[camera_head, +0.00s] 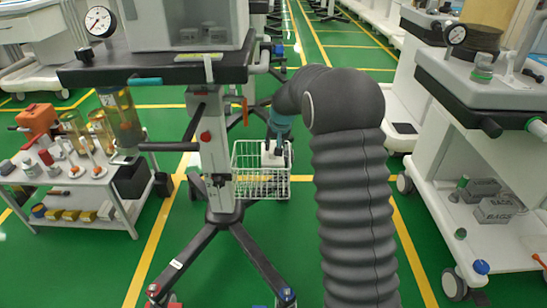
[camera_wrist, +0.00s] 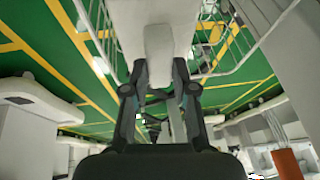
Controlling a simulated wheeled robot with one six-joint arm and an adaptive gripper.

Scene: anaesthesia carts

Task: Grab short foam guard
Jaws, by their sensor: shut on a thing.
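My gripper (camera_wrist: 159,72) is shut on a pale, blocky piece (camera_wrist: 159,45), which I take to be the short foam guard. The piece sits between the two dark fingers and sticks out past their tips. In the head view my gripper (camera_head: 277,150) points down at the white wire basket (camera_head: 248,186) on the cart's column. The pale piece (camera_head: 271,159) shows there at the basket's back right. I cannot tell whether it touches the basket.
The cart's column (camera_head: 217,150) and spread legs stand left of my arm. A low trolley (camera_head: 90,187) with bottles and small parts is at the left. Another cart (camera_head: 490,225) with boxes on its shelf stands at the right.

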